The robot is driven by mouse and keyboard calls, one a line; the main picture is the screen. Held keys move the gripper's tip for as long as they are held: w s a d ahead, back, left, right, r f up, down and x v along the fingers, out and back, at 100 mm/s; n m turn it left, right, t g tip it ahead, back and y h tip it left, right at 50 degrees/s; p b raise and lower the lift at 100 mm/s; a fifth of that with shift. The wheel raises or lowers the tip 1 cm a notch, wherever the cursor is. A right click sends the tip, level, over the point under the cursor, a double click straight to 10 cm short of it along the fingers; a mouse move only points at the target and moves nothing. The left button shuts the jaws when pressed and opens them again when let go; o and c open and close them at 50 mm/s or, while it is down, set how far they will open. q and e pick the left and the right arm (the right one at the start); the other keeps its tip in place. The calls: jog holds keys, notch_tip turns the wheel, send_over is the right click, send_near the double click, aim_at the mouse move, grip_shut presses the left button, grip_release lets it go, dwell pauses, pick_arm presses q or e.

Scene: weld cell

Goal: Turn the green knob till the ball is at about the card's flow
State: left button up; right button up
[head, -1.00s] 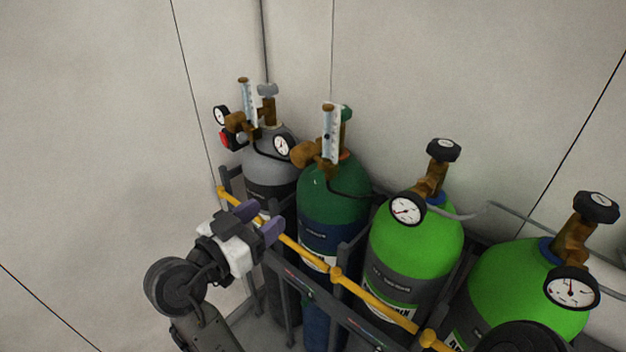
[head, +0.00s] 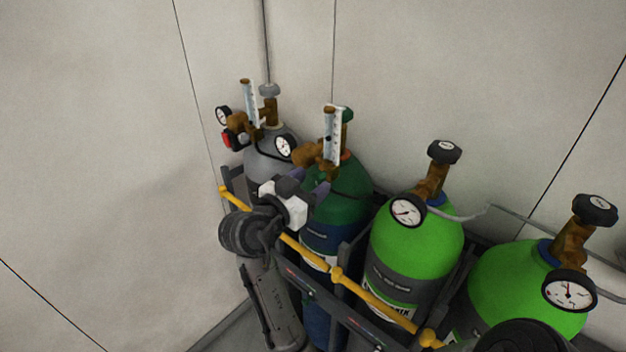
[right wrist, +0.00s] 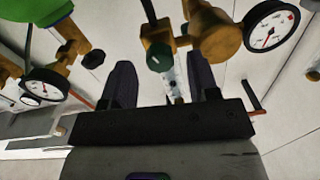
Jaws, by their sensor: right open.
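In the right wrist view a dark green knob (right wrist: 160,55) with a pale mark sits on brass fittings, around the level of my open right gripper's fingertips (right wrist: 161,66) and between them. I cannot tell whether they touch it. The clear flow tube (head: 332,138) stands upright on the dark green cylinder (head: 340,200). A small dark spot in it may be the ball; its reading is too small to tell. In the head view my right gripper (head: 308,186) is in front of that cylinder's shoulder, below the tube, and hides the knob. No card can be made out.
A grey cylinder (head: 270,158) with gauges and a second flow tube (head: 250,103) stands close on the left. Two bright green cylinders (head: 418,252) stand on the right. A yellow rail (head: 372,299) runs across the front. The walls are close behind.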

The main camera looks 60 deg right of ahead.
jog(key=shift+s+d, duration=0.1)
jog(key=shift+d, duration=0.5)
jog(key=c, duration=0.9)
jog(key=m+b, duration=0.1)
jog(key=b, duration=0.2)
jog(key=m+b, duration=0.1)
jog(key=b, duration=0.1)
jog(key=shift+f+b, duration=0.3)
jog(key=shift+b, duration=0.1)
jog(key=shift+r+m+b, duration=0.15)
jog(key=shift+m+b, duration=0.45)
jog(key=shift+r, duration=0.15)
